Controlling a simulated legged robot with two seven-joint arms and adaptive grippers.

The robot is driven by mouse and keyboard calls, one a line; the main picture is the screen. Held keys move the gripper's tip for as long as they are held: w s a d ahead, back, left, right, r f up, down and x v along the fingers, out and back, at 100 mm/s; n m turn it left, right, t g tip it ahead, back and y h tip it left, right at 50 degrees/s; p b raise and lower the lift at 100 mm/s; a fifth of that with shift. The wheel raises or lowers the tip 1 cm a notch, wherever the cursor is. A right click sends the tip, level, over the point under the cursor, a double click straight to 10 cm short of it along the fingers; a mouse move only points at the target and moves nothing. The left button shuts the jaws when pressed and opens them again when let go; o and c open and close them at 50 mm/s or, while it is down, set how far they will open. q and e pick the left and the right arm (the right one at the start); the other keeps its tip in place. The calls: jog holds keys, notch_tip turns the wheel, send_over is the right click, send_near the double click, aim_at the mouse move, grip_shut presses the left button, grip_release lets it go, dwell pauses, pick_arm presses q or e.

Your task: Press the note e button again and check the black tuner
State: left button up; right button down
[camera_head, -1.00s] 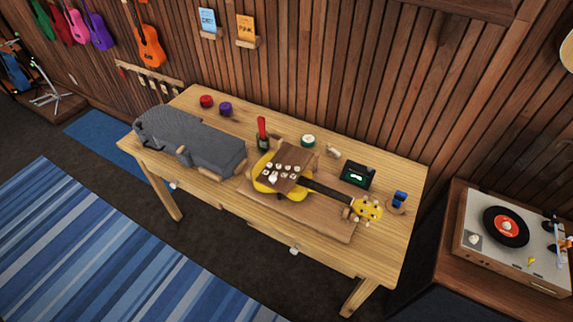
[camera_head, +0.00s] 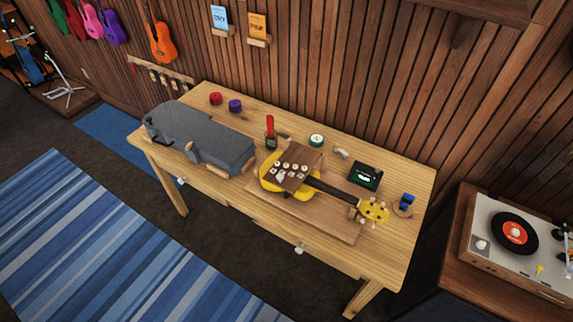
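The black tuner (camera_head: 365,176) stands on the right half of the wooden table, with a small lit green-white display that is too small to read. A yellow ukulele (camera_head: 272,184) lies on a wooden board (camera_head: 300,218) in front of it, its neck pointing right. A brown block with several white buttons (camera_head: 293,167) sits over the ukulele's body. I cannot tell which button is note e. Neither of my grippers shows in the view.
A grey case (camera_head: 190,138) covers the table's left part. A red-handled tool (camera_head: 270,130), a green-white round tin (camera_head: 316,140) and a blue item (camera_head: 407,202) stand around the ukulele. A record player (camera_head: 510,240) is on a cabinet at right.

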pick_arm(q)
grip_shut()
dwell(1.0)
